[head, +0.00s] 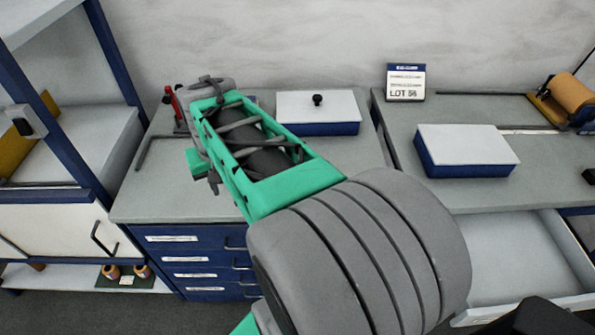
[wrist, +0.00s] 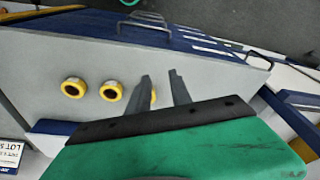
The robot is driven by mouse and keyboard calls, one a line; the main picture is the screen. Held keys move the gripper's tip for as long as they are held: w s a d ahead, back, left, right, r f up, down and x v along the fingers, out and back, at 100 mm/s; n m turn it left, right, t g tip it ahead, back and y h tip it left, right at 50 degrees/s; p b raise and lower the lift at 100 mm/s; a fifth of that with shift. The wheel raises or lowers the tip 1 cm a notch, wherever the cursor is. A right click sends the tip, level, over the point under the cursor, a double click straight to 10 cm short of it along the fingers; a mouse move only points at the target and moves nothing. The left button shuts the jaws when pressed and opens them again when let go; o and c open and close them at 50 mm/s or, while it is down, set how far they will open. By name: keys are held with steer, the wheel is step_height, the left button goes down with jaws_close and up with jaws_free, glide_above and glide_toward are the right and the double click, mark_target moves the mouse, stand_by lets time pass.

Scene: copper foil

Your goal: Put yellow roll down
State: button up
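In the head view my arm covers the middle of the cabinet top, and no yellow roll shows there.
A white-lidded blue box (head: 318,112) stands at the cabinet's back, with red-handled tools (head: 172,102) to its left. On the right bench are a second box (head: 466,150), a LOT sign (head: 406,83) and a copper foil roll (head: 570,94). An open drawer (head: 520,260) juts out.

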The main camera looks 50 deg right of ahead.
steer(key=s+d+f+m, duration=0.1)
steer(key=s+d+m, duration=0.1)
steer(key=d, duration=0.6)
steer(key=s+d+f+m+g, duration=0.1)
steer(key=s+d+m, duration=0.2)
steer(key=d, duration=0.5)
steer(key=s+d+f+m+g, duration=0.1)
steer(key=s+d+m, duration=0.2)
steer(key=d, duration=0.5)
steer(key=shift+s+d+f+y+p, duration=0.1)
steer(key=shift+d+f+y+p, duration=0.1)
steer(key=shift+d+y+p, duration=0.15)
step_height(320, 180, down, 8)
steer(key=shift+r+p, duration=0.2)
steer(key=shift+p, duration=0.5)
jaws_close()
